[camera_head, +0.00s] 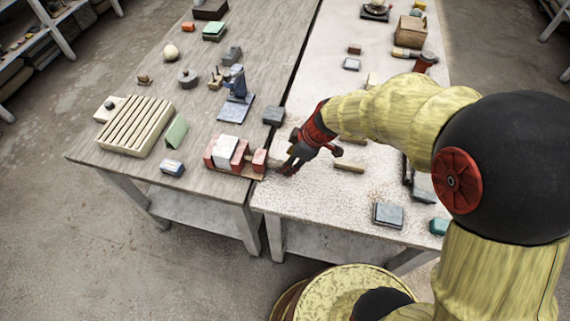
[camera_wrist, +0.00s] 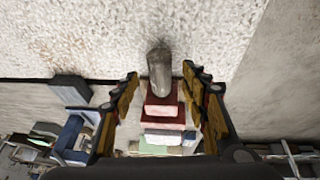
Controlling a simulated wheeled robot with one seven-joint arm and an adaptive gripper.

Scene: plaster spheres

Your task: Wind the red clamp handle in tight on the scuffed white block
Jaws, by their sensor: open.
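The clamp (camera_head: 259,160) has red blocks on a low base near the front edge of the wooden table. The white block (camera_head: 226,150) sits between two of its red jaws. A grey, round-ended bar (camera_wrist: 159,72) sticks out from the clamp's nearest red block (camera_wrist: 162,106) in the wrist view. I cannot make out a separate red handle. My gripper (camera_head: 288,164) is at the clamp's right end. In the wrist view my open fingers (camera_wrist: 161,74) stand either side of the bar, with gaps on both sides. Scuffs on the white block are too small to tell.
A blue device (camera_head: 235,83) on a grey plate stands behind the clamp. A dark grey block (camera_head: 273,115) is near my gripper. A slatted rack (camera_head: 135,125) and green wedge (camera_head: 176,134) stand left. A wooden stick (camera_head: 349,166) lies right.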

